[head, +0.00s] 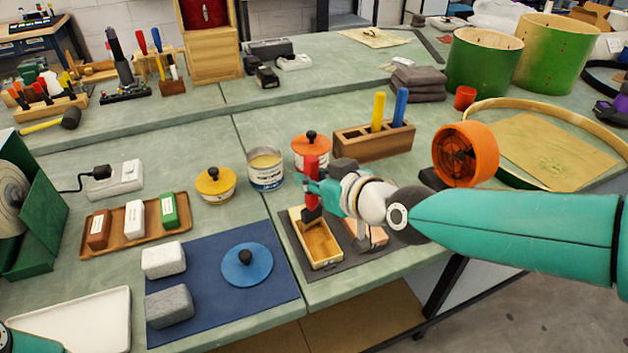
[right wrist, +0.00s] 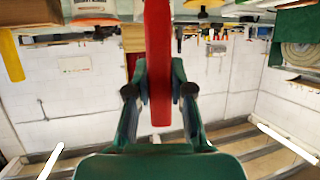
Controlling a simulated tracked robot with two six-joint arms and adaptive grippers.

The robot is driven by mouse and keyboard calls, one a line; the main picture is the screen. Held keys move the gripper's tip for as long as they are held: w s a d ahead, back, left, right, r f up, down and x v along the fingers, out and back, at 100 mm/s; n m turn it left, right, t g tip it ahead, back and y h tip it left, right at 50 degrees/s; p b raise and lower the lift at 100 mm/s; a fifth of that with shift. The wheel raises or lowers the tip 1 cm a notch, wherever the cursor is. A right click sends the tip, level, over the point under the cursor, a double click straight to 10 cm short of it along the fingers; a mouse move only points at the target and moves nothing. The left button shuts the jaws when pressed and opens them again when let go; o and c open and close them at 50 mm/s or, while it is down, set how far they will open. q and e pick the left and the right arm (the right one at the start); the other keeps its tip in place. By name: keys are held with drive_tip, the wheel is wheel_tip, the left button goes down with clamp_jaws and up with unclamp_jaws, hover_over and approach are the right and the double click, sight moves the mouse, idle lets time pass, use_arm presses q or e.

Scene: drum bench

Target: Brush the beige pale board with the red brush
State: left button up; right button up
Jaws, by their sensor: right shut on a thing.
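My right gripper (head: 318,186) is shut on the red brush (head: 311,168) and holds it upright, its dark bristle end pointing down. In the right wrist view the red handle (right wrist: 158,65) stands between the two fingers. The beige pale board (head: 322,250), with a browner patch in its middle, lies on a dark grey mat (head: 345,265) below the brush. The bristles are over the far part of this board; I cannot tell whether they touch it. A pinkish board (head: 376,237) lies to its right, partly hidden by my gripper. My left gripper is out of view.
A blue mat (head: 215,312) with two grey blocks and a blue lid (head: 247,267) lies to the left. An open tin (head: 265,168), an orange lidded pot (head: 311,148) and a wooden holder (head: 372,142) stand behind. An orange round device (head: 465,153) stands near my right arm.

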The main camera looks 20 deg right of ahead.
drive_tip(key=shift+w, duration=1.15)
drive_tip(key=shift+w+b, duration=0.5)
drive_tip(key=shift+w, duration=0.9)
wheel_tip(320, 180, up, 6)
drive_tip(key=p, duration=0.6)
